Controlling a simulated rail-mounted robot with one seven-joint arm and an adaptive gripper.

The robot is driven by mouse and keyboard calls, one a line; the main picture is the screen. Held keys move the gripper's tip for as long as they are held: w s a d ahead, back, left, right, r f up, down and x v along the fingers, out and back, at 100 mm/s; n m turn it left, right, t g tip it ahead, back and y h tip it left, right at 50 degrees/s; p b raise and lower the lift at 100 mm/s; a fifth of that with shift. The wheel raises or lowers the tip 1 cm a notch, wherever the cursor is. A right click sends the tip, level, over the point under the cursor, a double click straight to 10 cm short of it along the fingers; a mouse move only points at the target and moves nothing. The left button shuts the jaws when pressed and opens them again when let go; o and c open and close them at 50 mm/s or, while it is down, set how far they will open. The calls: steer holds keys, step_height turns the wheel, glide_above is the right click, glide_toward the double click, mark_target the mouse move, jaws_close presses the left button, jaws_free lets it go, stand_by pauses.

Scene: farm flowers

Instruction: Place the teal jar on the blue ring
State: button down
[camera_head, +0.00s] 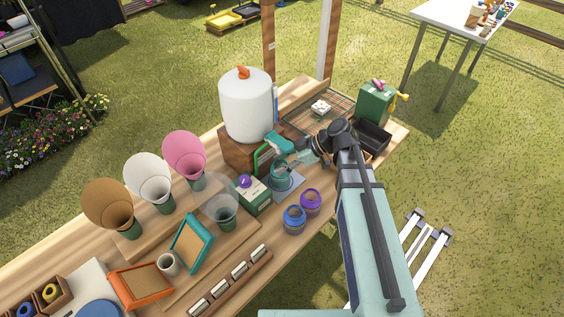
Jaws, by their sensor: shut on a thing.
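The teal jar (280,175) is at the middle of the wooden table, over a grey-blue square mat (292,185). My gripper (278,160) reaches in from the right and is shut on the teal jar near its top. I cannot tell whether the jar touches the mat or hangs just above it. I cannot make out the blue ring for certain; it may be hidden under the jar.
A blue jar (294,218) and a purple jar (311,201) stand just in front. A green box (250,196) with a purple knob is close on the left. A white dispenser (246,105) on a wooden block stands behind. Paper cones (184,155) fill the left.

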steer(key=shift+f, duration=0.15)
steer(key=c, duration=0.5)
jaws_free()
steer(key=shift+c, duration=0.2)
steer(key=shift+r, duration=0.25)
steer(key=shift+d, duration=0.25)
steer(key=b+v, duration=0.4)
steer(key=v, duration=0.7)
steer(key=shift+d+r, duration=0.15)
steer(key=shift+r, duration=0.1)
